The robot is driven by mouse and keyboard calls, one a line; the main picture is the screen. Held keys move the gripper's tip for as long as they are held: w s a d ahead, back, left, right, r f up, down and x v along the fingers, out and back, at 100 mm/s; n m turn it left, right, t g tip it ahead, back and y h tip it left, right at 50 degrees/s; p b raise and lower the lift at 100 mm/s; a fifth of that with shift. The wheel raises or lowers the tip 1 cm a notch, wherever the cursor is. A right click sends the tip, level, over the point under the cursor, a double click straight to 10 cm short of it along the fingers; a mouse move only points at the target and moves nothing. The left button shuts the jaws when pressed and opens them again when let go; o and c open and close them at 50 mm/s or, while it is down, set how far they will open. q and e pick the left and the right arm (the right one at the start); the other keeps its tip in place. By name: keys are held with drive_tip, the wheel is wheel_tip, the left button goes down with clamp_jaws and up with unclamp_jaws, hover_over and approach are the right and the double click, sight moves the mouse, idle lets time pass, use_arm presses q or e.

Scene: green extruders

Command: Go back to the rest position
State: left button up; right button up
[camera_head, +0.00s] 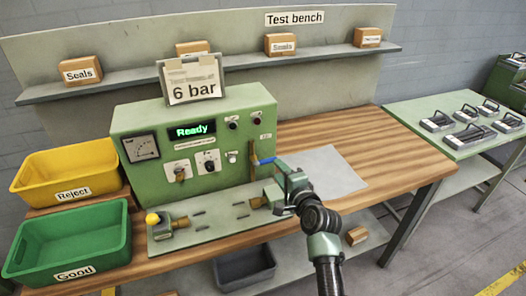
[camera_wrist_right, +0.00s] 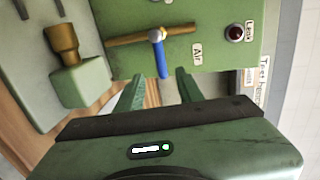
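My right gripper (camera_head: 276,166) is at the right side of the green test box (camera_head: 150,120), close to a blue-handled air lever (camera_head: 264,161). In the right wrist view my two green fingers (camera_wrist_right: 160,76) stand apart, with a gap between them. The blue handle (camera_wrist_right: 161,58) points toward that gap, its end near the level of the fingertips; no finger visibly touches it. The lever sits on a brass pipe beside the "Air" label. My left gripper is in neither view.
A yellow Reject bin (camera_head: 75,170) and a green Good bin (camera_head: 70,242) stand at left. A pale sheet (camera_head: 330,168) lies on the right of the bench. A side table (camera_head: 465,145) holds several dark-handled parts.

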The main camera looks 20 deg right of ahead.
drive_tip(key=s+f+n, duration=0.1)
drive_tip(key=s+a+f+n+g, duration=0.1)
drive_tip(key=s+f+n, duration=0.1)
drive_tip(key=s+a+f+n+g+y, duration=0.1)
drive_tip(key=s, duration=0.1)
drive_tip(key=shift+s+a+f+n, duration=0.2)
drive_tip(key=shift+s+n, duration=0.05)
drive_tip(key=shift+n, duration=0.15)
drive_tip(key=s+a+f+n+g, duration=0.1)
drive_tip(key=s+f+n+g, duration=0.3)
drive_tip(key=s, duration=0.6)
drive_tip(key=s+a+f+n+g, duration=0.25)
drive_tip(key=s+n, duration=0.35)
drive_tip(key=s, duration=0.5)
drive_tip(key=s+a+f+n+g, duration=0.1)
drive_tip(key=s+f+n+g, duration=0.3)
drive_tip(key=s, duration=0.6)
wheel_tip(320, 180, down, 23)
drive_tip(key=s+n+g, duration=0.1)
drive_tip(key=n, duration=0.1)
drive_tip(key=s+d+f+g+h, duration=0.1)
drive_tip(key=s+d+f, duration=0.2)
drive_tip(key=s+f, duration=1.4)
drive_tip(key=shift+s+d+f, duration=0.15)
drive_tip(key=shift+s, duration=0.2)
